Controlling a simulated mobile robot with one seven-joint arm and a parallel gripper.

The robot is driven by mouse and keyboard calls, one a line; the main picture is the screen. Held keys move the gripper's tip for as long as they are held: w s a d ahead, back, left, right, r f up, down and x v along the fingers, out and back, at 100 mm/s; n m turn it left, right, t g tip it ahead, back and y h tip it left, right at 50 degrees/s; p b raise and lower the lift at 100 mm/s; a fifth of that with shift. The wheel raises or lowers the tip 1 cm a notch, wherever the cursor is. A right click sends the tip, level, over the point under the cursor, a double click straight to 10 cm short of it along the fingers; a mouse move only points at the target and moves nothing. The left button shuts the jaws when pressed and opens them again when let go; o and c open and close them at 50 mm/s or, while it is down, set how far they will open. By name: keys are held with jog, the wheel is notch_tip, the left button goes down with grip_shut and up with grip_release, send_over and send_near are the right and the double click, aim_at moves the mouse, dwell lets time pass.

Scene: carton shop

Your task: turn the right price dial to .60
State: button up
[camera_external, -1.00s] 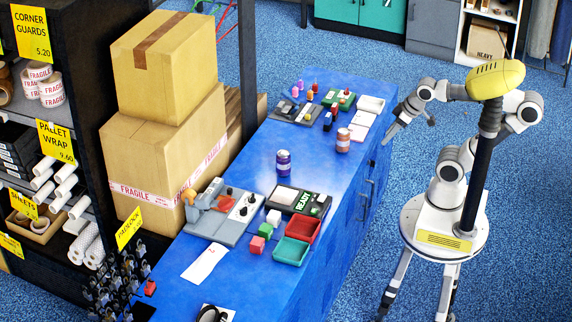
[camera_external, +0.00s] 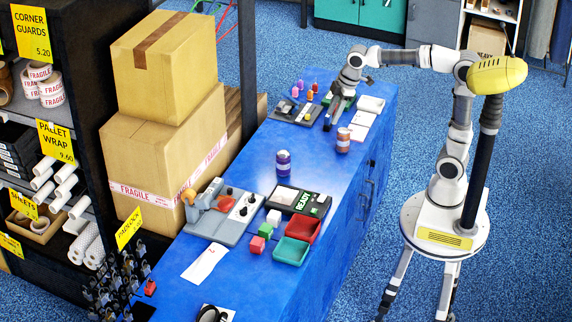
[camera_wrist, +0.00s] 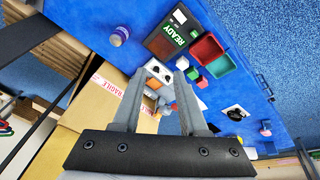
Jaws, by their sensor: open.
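A grey machine (camera_external: 222,226) with a white dial panel stands on the blue counter, left of the middle. Small dark knobs stand on its panel, one of them a dark dial (camera_external: 243,211). The machine's white panel (camera_wrist: 158,66) also shows in the wrist view, between my fingers, with two dark knobs. I cannot tell which is the right price dial, and no dial numbers are readable. My gripper (camera_external: 328,122) is over the far end of the counter, well away from the machine. In the wrist view my gripper (camera_wrist: 160,80) is open, with nothing between its fingers.
A black READY box (camera_external: 283,193), a red tray (camera_external: 302,231) and a green tray (camera_external: 290,251) lie right of the machine. A purple jar (camera_external: 283,163) and a brown jar (camera_external: 343,141) stand farther back. Stacked cartons (camera_external: 165,150) rise on the left.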

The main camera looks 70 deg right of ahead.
jog(key=w+a+f+n+g, duration=0.1)
jog(key=w+a+f+n, duration=0.15)
jog(key=w, duration=0.55)
jog(key=n+g+y+p, duration=0.2)
jog(key=n+y, duration=0.2)
jog(key=n, duration=0.4)
send_over(252, 195)
jog(key=d, duration=0.7)
notch_tip(252, 195, down, 14)
jog(key=f, duration=0.1)
jog(key=b+x, duration=0.1)
jog(key=x, duration=0.4)
jog(key=b+x, duration=0.1)
jog(key=x, duration=0.4)
jog(key=b+x, duration=0.1)
jog(key=x, duration=0.5)
jog(key=shift+s+a+f, duration=0.1)
jog(key=shift+s+a, duration=0.05)
jog(key=shift+s, duration=0.1)
jog(key=shift+c, duration=0.3)
grip_shut()
